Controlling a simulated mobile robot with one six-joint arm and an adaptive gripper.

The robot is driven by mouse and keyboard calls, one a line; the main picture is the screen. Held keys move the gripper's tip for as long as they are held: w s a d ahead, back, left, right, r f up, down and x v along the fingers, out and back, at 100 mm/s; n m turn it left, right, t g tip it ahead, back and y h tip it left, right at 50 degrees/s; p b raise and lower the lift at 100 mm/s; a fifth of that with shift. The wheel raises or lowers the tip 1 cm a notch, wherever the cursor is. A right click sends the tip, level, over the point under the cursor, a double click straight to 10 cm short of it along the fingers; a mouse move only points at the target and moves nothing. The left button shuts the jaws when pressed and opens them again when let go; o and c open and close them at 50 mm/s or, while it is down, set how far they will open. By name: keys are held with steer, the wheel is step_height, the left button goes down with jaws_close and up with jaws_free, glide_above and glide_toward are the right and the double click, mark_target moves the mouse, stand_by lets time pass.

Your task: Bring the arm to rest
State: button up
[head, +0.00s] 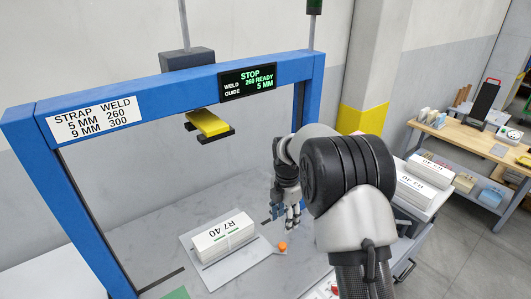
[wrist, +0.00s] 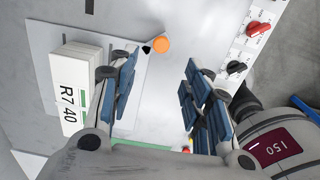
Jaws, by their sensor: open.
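My gripper (head: 288,215) hangs above the grey worktable, right of the R7 40 bundle, with its fingers pointing down. In the wrist view my gripper (wrist: 160,95) has its blue-padded fingers apart with nothing between them. My arm reaches in from the lower right of the head view and hides part of the table. The white bundle (head: 223,238) marked R7 40, with a green strap line, lies on a light plate (head: 195,262); it also shows in the wrist view (wrist: 75,92). An orange knob (head: 282,247) is near the plate's right corner.
A blue strapping frame (head: 150,87) arches over the table, with a STOP display (head: 247,83) and a yellow block (head: 208,122) under its beam. White bundles (head: 414,187) lie at right. A wooden bench (head: 460,142) stands behind. Control knobs (wrist: 258,28) are at the wrist view's right.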

steer(key=s+d+r+m+t, duration=0.2)
steer(key=s+r+m, duration=1.05)
steer(key=r, duration=0.55)
steer(key=s+r+m+t, duration=0.1)
steer(key=s+m+t, duration=0.1)
steer(key=s+m, duration=1)
steer(key=s, duration=1.1)
steer(key=shift+s+d+r+t, duration=0.15)
steer(key=shift+d+r+t, duration=0.05)
steer(key=shift+d+t, duration=0.1)
